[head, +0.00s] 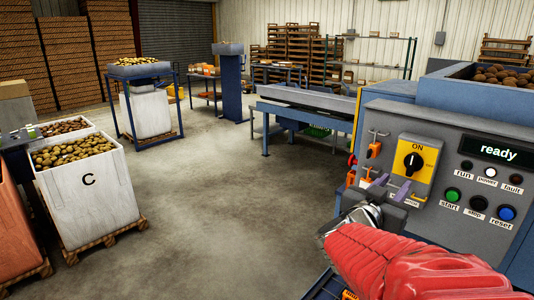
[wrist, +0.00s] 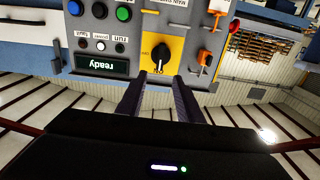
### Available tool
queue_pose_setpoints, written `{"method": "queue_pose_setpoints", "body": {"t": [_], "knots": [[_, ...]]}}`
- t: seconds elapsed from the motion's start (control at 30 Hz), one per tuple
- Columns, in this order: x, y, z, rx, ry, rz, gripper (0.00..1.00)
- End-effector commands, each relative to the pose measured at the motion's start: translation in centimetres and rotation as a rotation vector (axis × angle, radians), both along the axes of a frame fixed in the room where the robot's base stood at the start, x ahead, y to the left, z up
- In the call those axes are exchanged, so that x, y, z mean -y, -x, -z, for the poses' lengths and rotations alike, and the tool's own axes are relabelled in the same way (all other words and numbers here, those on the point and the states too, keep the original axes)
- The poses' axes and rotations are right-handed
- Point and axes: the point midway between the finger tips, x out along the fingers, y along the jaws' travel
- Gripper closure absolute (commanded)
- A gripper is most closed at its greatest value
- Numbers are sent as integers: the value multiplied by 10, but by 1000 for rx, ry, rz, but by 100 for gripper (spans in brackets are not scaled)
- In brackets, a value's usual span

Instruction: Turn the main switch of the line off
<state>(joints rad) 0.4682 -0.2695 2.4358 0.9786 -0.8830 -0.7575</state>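The main switch (head: 413,161) is a black rotary knob on a yellow plate on the grey control panel. It also shows in the wrist view (wrist: 160,54), where the picture is upside down. The knob's pointer is toward the ON label. My gripper (head: 394,184) is in front of the panel, just below and left of the knob in the head view. In the wrist view its two dark fingers (wrist: 159,78) are apart with nothing between them, and the knob appears just beyond their tips. I see no clear contact with the knob.
The display (head: 504,150) reads "ready". The power lamp (head: 490,173) is lit white; green, black and blue buttons lie below. Orange padlocks (head: 374,150) and tags hang left of the switch, with a red button beside them.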

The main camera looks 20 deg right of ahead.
Motion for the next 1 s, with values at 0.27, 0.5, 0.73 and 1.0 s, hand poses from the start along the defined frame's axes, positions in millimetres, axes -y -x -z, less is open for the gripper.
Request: {"method": "queue_pose_setpoints", "body": {"t": [0.27, 0.5, 0.73, 1.0], "knots": [[27, -11, 1, -1, -2, 3, 67], [56, -23, 1, -1, -1, 2, 67], [84, -35, 1, 0, -1, 2, 67], [114, -48, 1, 0, -1, 1, 67]]}}
